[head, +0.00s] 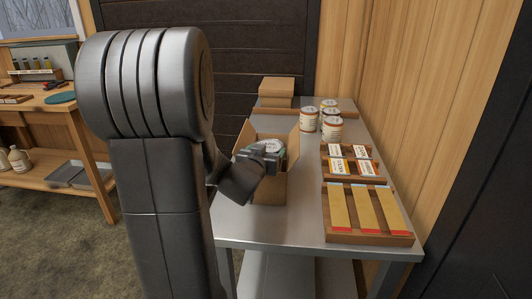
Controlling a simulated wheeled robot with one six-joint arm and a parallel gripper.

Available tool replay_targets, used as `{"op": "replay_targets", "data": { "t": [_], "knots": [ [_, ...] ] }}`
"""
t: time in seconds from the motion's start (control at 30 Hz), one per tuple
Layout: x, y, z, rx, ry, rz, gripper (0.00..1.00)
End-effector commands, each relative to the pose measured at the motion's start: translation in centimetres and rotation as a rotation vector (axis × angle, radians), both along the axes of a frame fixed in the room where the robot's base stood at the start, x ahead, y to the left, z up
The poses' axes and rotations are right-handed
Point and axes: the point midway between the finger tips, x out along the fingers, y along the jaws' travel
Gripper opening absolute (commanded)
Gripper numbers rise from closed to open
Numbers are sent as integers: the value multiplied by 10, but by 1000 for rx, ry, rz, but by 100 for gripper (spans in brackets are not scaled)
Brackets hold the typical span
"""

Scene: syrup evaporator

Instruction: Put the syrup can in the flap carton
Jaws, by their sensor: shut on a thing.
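The flap carton (269,188) stands on the metal table, left of its middle, with its flaps raised. My gripper (270,157) is at the carton's opening, shut on the syrup can (267,146). Only the can's pale, printed top and a bit of greenish side show; the gripper and carton hide the rest. The can appears to be inside or just over the carton's mouth; I cannot tell whether it touches the bottom. My arm covers the carton's left side.
Several similar cans (331,128) stand behind and right of the carton. A closed box (277,92) is at the table's back. Wooden trays with labelled cards (352,167) and yellow strips (367,209) line the right side. The metal table (300,222) is bare in front. A wooden bench (45,108) stands left.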

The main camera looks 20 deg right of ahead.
Motion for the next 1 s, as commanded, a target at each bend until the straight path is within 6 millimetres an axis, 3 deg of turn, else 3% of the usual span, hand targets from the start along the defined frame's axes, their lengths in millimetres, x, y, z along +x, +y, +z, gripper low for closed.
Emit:
{"op": "replay_targets", "data": {
  "t": [0.5, 0.53, 0.83, 1.0],
  "knots": [
    [0, 0, -10, -3, -3, 0, 26],
    [0, 0, -12, 0, 0, 0, 81],
    [0, 0, -11, 0, 0, 0, 84],
    [0, 0, -1, 0, 0, 0, 84]
  ]
}}
